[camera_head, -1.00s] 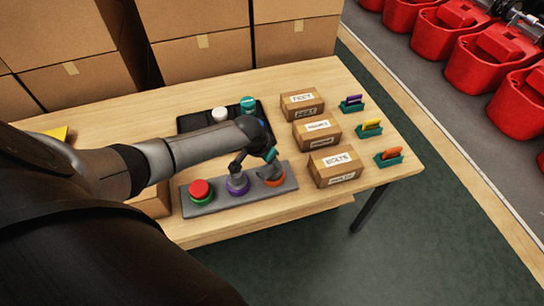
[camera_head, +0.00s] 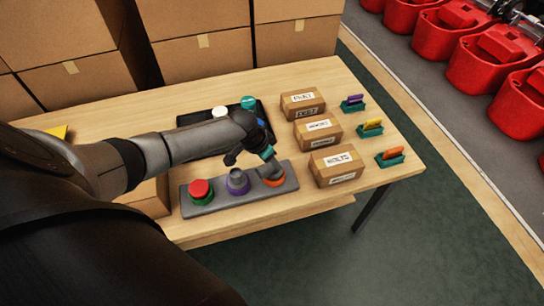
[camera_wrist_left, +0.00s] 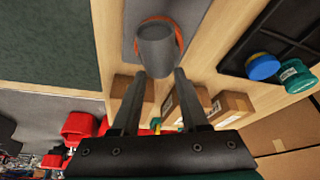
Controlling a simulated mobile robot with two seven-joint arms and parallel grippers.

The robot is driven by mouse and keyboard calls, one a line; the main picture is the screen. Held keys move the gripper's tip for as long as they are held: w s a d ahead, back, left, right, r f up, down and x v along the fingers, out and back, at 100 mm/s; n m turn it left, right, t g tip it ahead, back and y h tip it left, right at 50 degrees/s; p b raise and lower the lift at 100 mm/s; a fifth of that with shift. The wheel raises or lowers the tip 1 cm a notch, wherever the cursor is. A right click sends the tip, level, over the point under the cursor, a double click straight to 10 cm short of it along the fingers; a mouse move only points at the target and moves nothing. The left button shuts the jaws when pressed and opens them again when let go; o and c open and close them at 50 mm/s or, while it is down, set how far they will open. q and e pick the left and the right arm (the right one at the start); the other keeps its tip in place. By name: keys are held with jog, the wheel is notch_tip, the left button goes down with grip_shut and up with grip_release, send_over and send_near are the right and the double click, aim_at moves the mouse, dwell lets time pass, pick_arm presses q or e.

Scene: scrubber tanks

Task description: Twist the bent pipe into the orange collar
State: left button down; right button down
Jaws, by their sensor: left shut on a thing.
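The orange collar (camera_head: 283,181) sits at the right end of a grey board (camera_head: 217,202). In the left wrist view the collar (camera_wrist_left: 180,42) shows as a thin orange ring around the base of the grey bent pipe (camera_wrist_left: 157,46). The pipe stands in the collar; how deep it sits I cannot tell. My left gripper (camera_head: 272,169) reaches down over the collar and is shut on the pipe. Its two fingers (camera_wrist_left: 157,76) flank the pipe's near part. The head view mostly hides the pipe behind the gripper. My right gripper is not in view.
The board also holds a purple collar (camera_head: 238,186) with a grey piece and a green collar with a red cap (camera_head: 199,188). Labelled boxes (camera_head: 337,164) stand close on the right. A black tray (camera_head: 188,123) lies behind the arm. The table's front edge is near.

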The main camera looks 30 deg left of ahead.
pick_arm(q)
jog(key=shift+a+m, duration=0.1)
jog(key=shift+m, duration=0.4)
jog(key=shift+b, duration=0.3)
jog(key=shift+m+h+b, duration=0.5)
jog(key=shift+m+b, duration=0.1)
jog(key=shift+m, duration=0.2)
jog(key=shift+f+m+g+b, duration=0.1)
jog(key=shift+m+g+b, duration=0.2)
jog(key=shift+m+b, duration=0.2)
jog(key=shift+w, duration=0.1)
jog(key=shift+m, duration=0.3)
jog(key=shift+f+b, duration=0.35)
jog(key=shift+b, duration=0.15)
